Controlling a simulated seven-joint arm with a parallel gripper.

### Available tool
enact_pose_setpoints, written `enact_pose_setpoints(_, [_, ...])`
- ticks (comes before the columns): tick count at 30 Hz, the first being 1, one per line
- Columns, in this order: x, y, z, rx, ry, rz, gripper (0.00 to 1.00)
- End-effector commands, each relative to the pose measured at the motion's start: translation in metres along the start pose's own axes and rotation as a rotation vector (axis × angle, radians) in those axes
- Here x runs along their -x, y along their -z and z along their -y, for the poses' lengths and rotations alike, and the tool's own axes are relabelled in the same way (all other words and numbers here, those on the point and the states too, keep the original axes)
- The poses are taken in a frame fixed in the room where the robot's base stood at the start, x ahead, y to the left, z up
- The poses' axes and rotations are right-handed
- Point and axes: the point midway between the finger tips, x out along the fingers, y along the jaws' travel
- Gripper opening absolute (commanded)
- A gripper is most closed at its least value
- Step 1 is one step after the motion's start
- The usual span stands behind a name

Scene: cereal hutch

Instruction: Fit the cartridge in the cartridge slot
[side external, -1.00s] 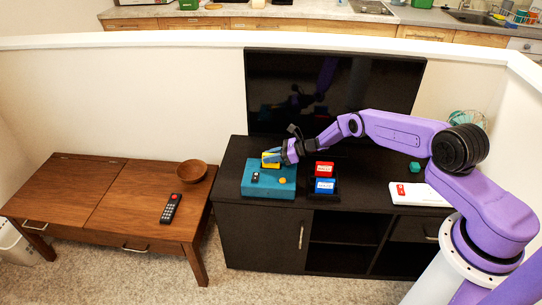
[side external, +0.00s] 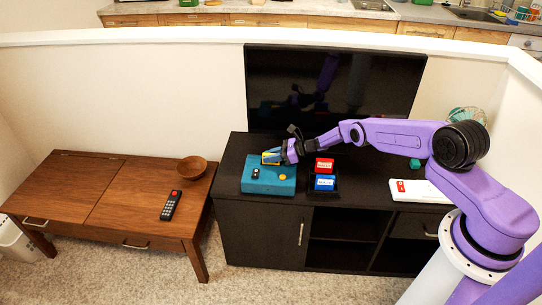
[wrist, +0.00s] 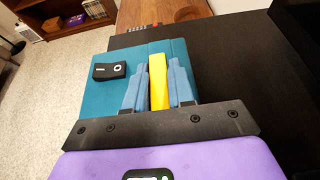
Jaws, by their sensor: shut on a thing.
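The yellow cartridge (wrist: 158,82) stands on edge between the two blue fingers of my gripper (wrist: 158,88), which is shut on it. In the side view, my gripper (side external: 274,157) and the cartridge (side external: 266,158) are at the back part of the teal console (side external: 270,186) on the black cabinet. The console also shows in the wrist view (wrist: 112,103), beneath the fingers. The cartridge slot is hidden by the fingers and cartridge. I cannot tell whether the cartridge's lower edge is in the slot or just above it.
A black holder with a red cartridge (side external: 324,166) and a blue cartridge (side external: 324,183) stands right of the console. The black switch (wrist: 110,71) is on the console's top. A television (side external: 335,95) stands behind. A white box (side external: 418,192) lies farther right.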

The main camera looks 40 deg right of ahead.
Motion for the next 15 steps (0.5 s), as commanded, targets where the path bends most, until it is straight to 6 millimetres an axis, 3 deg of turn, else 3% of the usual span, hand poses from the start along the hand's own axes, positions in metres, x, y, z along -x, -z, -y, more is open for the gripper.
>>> enact_pose_setpoints(10, [-0.0001,0.0006,0.0001,0.000,0.001,0.000,0.00])
enact_pose_setpoints(11, [-0.0001,0.0006,0.0001,0.000,0.001,0.000,0.33])
enact_pose_setpoints(12, [-0.0001,0.0006,0.0001,0.000,0.001,0.000,0.46])
enact_pose_setpoints(13, [-0.0001,0.0006,0.0001,0.000,0.001,0.000,0.53])
enact_pose_setpoints(15, [-0.0001,0.0006,0.0001,0.000,0.001,0.000,0.53])
